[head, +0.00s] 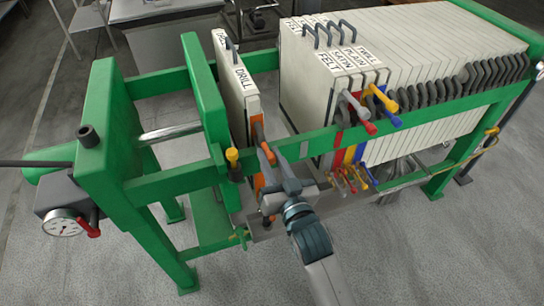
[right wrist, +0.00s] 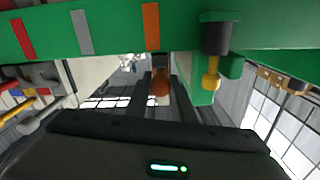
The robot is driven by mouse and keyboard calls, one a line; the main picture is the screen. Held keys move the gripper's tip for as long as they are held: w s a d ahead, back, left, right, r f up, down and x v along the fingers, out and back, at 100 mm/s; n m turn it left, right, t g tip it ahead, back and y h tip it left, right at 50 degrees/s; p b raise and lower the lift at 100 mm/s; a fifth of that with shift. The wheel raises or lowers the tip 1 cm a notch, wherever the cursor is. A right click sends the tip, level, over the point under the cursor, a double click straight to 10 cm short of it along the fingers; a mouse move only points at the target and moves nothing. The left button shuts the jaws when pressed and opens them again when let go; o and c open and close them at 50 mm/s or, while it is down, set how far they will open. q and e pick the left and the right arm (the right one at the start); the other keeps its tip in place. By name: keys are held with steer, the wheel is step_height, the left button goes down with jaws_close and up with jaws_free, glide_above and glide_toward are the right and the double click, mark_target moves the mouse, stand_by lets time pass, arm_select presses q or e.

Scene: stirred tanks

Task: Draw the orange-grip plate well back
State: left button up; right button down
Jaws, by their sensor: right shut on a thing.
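The orange-grip plate (head: 238,85) is a pale upright plate with a "DRILL" label on its top edge and an orange band on its side. It stands apart from the pack, close to the green upright plate (head: 204,95) on its left. Its orange grip (head: 264,143) sticks out over the near green rail (head: 310,145). My right gripper (head: 275,172) is shut on this grip at the near side of the rail. In the right wrist view the grip's rounded orange end (right wrist: 161,84) shows between the dark fingers. My left gripper is not in view.
The plate pack (head: 400,50) stands to the right across a wide gap, with red, yellow, blue and grey grips. A yellow-topped knob (head: 233,156) is on the rail just left of my gripper. A gauge (head: 62,224) hangs at far left.

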steer(key=c, duration=1.5)
jaws_free()
steer(key=shift+a, duration=0.1)
steer(key=shift+c, duration=0.2)
steer(key=shift+s, duration=0.1)
